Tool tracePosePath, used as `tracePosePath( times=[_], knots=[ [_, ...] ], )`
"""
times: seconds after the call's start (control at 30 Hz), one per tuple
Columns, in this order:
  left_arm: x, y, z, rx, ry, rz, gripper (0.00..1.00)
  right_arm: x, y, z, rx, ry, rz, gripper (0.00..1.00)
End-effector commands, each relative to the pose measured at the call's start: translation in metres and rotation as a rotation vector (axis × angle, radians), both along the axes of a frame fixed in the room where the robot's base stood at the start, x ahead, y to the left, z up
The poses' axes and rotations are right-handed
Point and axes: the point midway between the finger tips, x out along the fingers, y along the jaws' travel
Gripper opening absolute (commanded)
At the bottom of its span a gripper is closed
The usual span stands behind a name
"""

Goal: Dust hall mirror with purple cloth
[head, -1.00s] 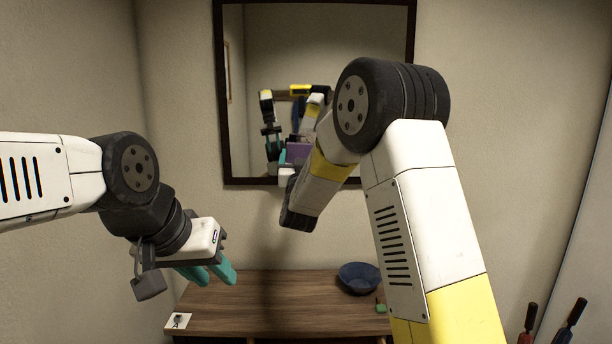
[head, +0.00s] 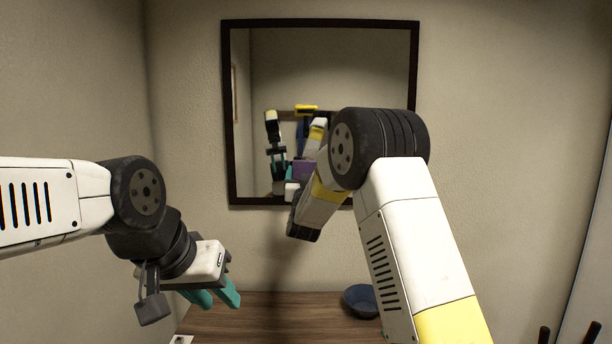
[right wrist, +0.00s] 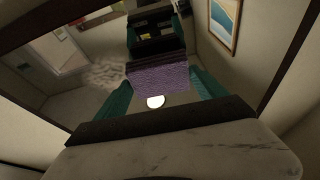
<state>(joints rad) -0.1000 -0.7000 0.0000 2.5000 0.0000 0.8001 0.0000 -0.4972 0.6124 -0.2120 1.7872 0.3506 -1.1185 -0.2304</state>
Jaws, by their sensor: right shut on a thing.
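The hall mirror (head: 385,90) hangs on the wall in a dark frame. A pale dusty patch (right wrist: 103,76) shows on its glass in the right wrist view. My right arm reaches up to the mirror; in the head view its own forearm hides the gripper, and the glass reflects teal and purple there. In the right wrist view my right gripper (right wrist: 160,88) has its teal fingers on either side of the purple cloth (right wrist: 160,77) and is shut on it, close to the glass; contact cannot be told. My left gripper (head: 217,293) is empty, with its fingers apart, low at left.
A wooden cabinet top (head: 270,315) stands below the mirror, with a blue bowl (head: 360,301) at its right. Dark handles (head: 590,336) show at the lower right. Bare wall (head: 480,120) lies right of the mirror.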

Motion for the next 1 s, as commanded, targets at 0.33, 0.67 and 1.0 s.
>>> tracePosePath(
  times=[0.33,0.67,1.0],
  knots=[
    [0.000,0.000,0.000,0.000,0.000,0.000,0.34,0.000,0.000,0.000,0.000,0.000,0.000,0.48],
    [0.000,0.000,0.000,0.000,0.000,0.000,0.34,0.007,0.000,0.000,0.000,-0.001,0.000,0.48],
    [0.000,0.000,0.000,0.000,0.000,0.000,0.34,0.013,0.000,0.000,0.000,0.000,0.000,0.48]
  ],
)
